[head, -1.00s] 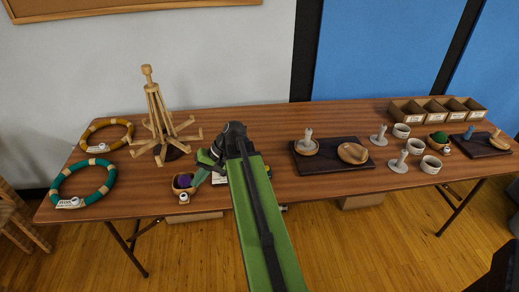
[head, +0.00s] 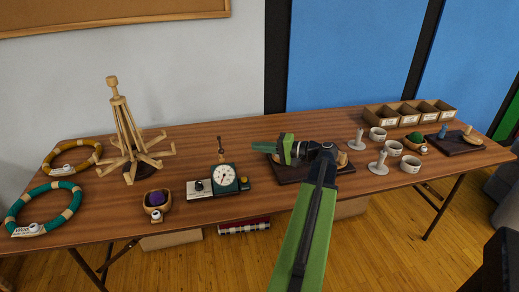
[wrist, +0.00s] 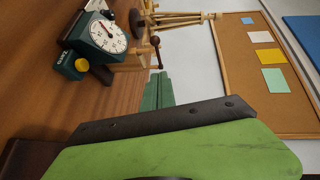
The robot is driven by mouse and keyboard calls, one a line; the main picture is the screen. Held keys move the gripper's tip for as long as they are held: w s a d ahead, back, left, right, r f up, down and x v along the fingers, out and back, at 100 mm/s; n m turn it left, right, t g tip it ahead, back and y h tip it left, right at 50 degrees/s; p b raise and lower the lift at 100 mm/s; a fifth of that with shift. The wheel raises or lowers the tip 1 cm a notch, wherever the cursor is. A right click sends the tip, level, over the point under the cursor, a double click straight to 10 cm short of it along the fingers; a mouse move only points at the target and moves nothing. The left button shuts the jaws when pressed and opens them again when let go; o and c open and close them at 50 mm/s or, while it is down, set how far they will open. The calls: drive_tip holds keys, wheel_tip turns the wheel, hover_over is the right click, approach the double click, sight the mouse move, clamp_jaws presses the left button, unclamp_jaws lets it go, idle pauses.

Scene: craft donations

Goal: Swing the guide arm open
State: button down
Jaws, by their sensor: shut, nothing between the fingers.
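A dark green counter with a round white dial (head: 224,177) stands at the middle front of the table. Behind it rises a thin upright rod with a dark red ball end (head: 220,139), probably the guide arm. In the wrist view the dial (wrist: 108,36) is at the upper left and the ball-ended rod (wrist: 155,41) is right of it. My gripper (head: 258,147) is shut and empty, pointing left, above the table to the right of the counter. Its narrow green fingers (wrist: 158,88) show in the wrist view, apart from the rod.
A wooden yarn swift (head: 123,135) stands left of the counter. A bowl with purple yarn (head: 155,201) is at the front edge. A dark tray (head: 290,172) lies partly behind my arm. White cups (head: 391,148) and posts are to the right.

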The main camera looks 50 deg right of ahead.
approach(220, 145)
drive_tip(key=d, duration=0.1)
drive_tip(key=shift+w+a+f+b, duration=0.25)
drive_tip(key=shift+w+a+b, duration=0.1)
drive_tip(key=shift+w+a, duration=0.45)
drive_tip(key=shift+w+a+f+b, duration=0.2)
drive_tip(key=shift+w+a+b, duration=0.15)
drive_tip(key=shift+w+a, duration=0.45)
